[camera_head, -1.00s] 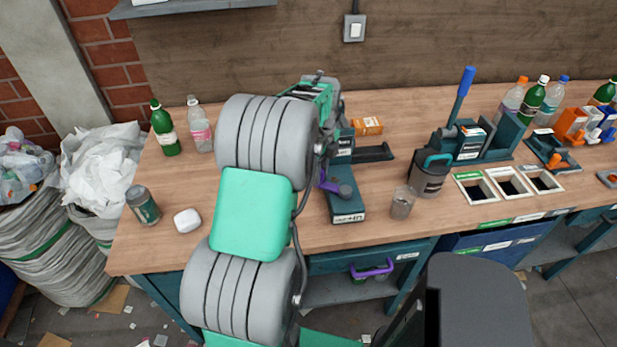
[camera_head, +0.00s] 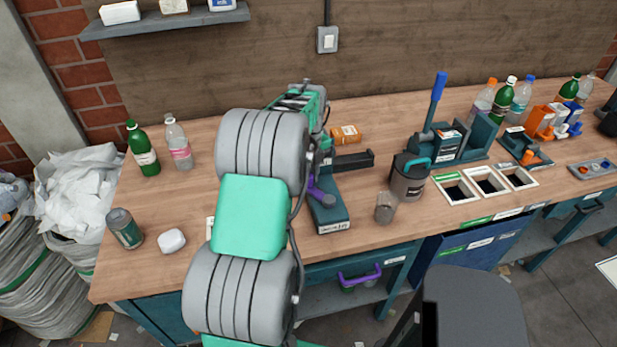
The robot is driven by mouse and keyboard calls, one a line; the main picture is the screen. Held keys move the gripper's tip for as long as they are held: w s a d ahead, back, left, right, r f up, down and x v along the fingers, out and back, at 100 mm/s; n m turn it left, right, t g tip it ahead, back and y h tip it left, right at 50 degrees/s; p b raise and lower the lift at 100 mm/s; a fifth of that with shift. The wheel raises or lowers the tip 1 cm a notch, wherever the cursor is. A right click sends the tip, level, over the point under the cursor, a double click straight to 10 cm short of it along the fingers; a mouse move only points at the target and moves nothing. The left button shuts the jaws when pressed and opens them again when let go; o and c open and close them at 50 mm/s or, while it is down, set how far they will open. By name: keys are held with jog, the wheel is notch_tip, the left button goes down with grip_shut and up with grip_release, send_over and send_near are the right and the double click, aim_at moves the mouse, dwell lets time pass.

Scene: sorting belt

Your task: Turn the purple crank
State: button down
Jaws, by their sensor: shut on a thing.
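The purple crank (camera_head: 318,192) shows as a short purple piece just right of my arm, next to a dark round knob. It belongs to a teal device with a labelled base (camera_head: 333,227) standing on the workbench. My arm's green and grey links cover the left side of the device. My gripper (camera_head: 318,158) is beyond the links, at the crank, and is shut on it. Its fingertips and the exact grip are mostly hidden behind my arm.
An orange box (camera_head: 345,135) and a dark bar (camera_head: 353,161) lie by the device. Right of it stand a clear cup (camera_head: 386,208), a dark jug (camera_head: 409,178) and a blue-handled lever (camera_head: 438,98). Bottles (camera_head: 178,143), a can (camera_head: 124,228) and a white block (camera_head: 171,241) are at left.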

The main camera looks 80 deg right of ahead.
jog(key=c, duration=1.2)
grip_release()
jog(key=shift+o, duration=0.2)
notch_tip(320, 180, up, 8)
jog(key=shift+f+b, duration=0.1)
jog(key=shift+b, duration=0.4)
